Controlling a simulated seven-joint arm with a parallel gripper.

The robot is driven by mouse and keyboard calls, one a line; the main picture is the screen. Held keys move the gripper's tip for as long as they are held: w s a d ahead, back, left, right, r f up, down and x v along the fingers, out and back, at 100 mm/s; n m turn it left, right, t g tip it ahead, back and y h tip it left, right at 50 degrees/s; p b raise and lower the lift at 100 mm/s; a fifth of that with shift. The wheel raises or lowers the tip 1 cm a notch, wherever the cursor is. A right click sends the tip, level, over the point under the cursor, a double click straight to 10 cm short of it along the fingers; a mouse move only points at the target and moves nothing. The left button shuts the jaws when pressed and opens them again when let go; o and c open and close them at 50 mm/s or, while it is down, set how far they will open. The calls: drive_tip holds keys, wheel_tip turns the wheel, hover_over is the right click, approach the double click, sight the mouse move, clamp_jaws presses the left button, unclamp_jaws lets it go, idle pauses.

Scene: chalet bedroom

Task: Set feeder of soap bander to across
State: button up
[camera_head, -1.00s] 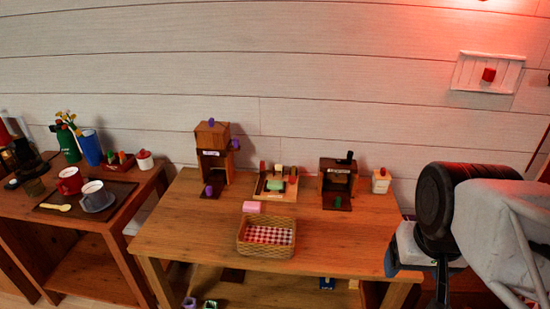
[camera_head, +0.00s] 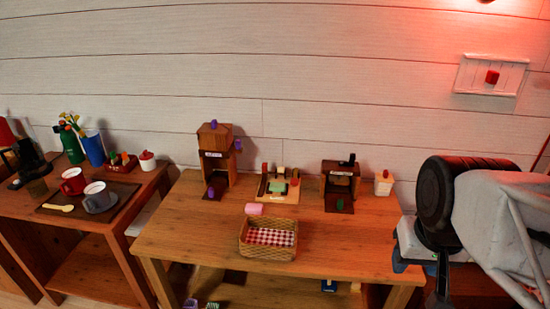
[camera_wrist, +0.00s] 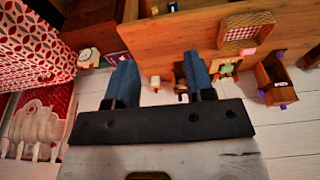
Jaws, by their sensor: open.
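Three small wooden devices stand along the back of the table in the head view. The middle one (camera_head: 279,186), which looks most like the soap bander, has a pale base with a green block on it and dark, red and pale upright pieces. Its feeder's setting is too small to tell. It also shows, small and upside down, in the wrist view (camera_wrist: 228,68). My gripper (camera_wrist: 162,82) is open and empty, its blue fingers wide apart. It is well away from the devices; my arm is at the right of the head view.
A brown box device (camera_head: 214,158) with purple knobs stands left, another (camera_head: 340,187) right beside a small white container (camera_head: 383,183). A checked-cloth basket (camera_head: 267,239) and pink block (camera_head: 254,209) are in front. The left table holds mugs (camera_head: 73,181). The table's right front is clear.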

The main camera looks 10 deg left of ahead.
drive_tip(key=w+a+r, duration=0.2)
drive_tip(key=w+r, duration=0.2)
drive_tip(key=w, duration=0.6)
drive_tip(key=g, duration=0.3)
hover_over(265, 164)
drive_tip(key=f, duration=2.5)
drive_tip(key=shift+s+d, duration=0.25)
drive_tip(key=shift+w+a+f, duration=0.25)
drive_tip(key=shift+a+f, duration=0.1)
drive_tip(key=shift+f, duration=0.2)
drive_tip(key=shift+f, duration=3.9)
